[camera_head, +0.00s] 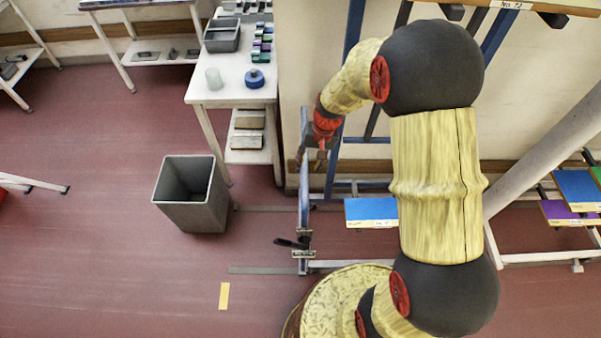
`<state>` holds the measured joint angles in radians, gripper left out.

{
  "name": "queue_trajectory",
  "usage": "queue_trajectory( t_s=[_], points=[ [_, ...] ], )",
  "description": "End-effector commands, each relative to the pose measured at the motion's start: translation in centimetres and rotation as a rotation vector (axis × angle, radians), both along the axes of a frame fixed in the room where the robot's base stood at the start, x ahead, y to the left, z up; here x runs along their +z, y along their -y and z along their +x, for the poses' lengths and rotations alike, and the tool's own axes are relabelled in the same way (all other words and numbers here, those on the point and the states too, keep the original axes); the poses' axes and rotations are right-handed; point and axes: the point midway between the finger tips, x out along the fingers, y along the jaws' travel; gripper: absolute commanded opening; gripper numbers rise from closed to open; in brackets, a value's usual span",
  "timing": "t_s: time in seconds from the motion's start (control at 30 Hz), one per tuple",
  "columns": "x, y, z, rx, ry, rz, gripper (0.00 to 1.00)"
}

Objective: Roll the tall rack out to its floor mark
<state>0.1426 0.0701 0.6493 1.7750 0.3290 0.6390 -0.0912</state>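A tall rack with blue uprights (304,205) stands right of centre, partly hidden behind my arm. Its near upright carries small labels and a black handle (291,243) low down. A blue panel (371,211) sits on a low level of it. My gripper (314,158) is at the upper part of the near upright, with dark fingers close to it. The fingers are too small to tell whether they grip the upright or only stand beside it. A yellow strip (223,296), which looks like the floor mark, lies on the red floor left of the rack.
A grey bin (192,193) stands left of the rack, close to grey floor strips (262,270). A white table (206,91) with small items is behind it. Another rack with coloured panels (577,189) is at right. The floor at left is mostly clear.

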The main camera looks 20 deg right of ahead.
Motion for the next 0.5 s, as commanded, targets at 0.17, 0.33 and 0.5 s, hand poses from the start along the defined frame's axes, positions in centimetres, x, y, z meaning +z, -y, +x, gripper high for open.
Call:
queue_trajectory(
  t_s=[0.17,0.33,0.5],
  points=[
    [-2.9,-0.5,0.1,0.001,-0.002,0.000,0.37],
    [-4.6,-0.9,0.2,0.000,-0.001,-0.001,0.37],
    [-5.1,-1.0,0.3,0.002,0.000,-0.001,0.37]
  ],
)
